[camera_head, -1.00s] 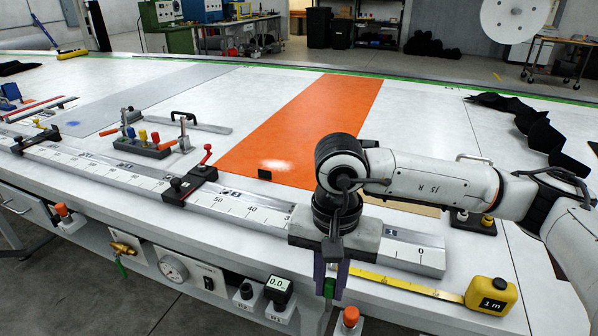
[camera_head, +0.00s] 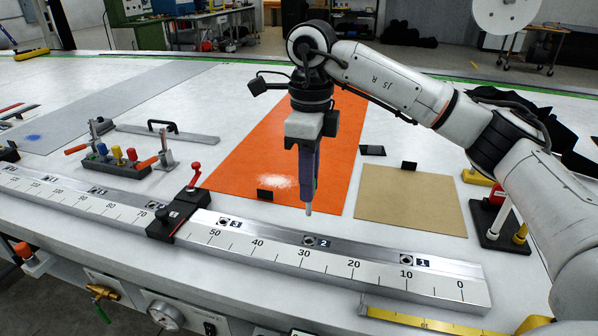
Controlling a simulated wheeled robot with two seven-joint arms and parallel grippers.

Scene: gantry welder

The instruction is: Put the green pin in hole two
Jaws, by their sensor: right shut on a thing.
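My right gripper (camera_head: 308,192) points straight down, shut on a slim pin. Only the pin's pale grey tip (camera_head: 309,210) shows below the fingers; its green part, seen earlier, is hidden now. Hole two (camera_head: 309,240) is a dark round hole beside the label "2" on the metal rail (camera_head: 370,265). In the picture the pin tip is just above hole two, with a gap between them. Hole three (camera_head: 222,222) lies to the left and hole one (camera_head: 406,260) to the right. My left gripper is not in view.
A black clamp with a red handle (camera_head: 180,213) straddles the rail left of hole three. A block with coloured knobs (camera_head: 118,163) stands farther left. An orange sheet (camera_head: 240,165) and a tan sheet (camera_head: 410,193) lie behind the rail. A yellow tape (camera_head: 420,320) lies in front.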

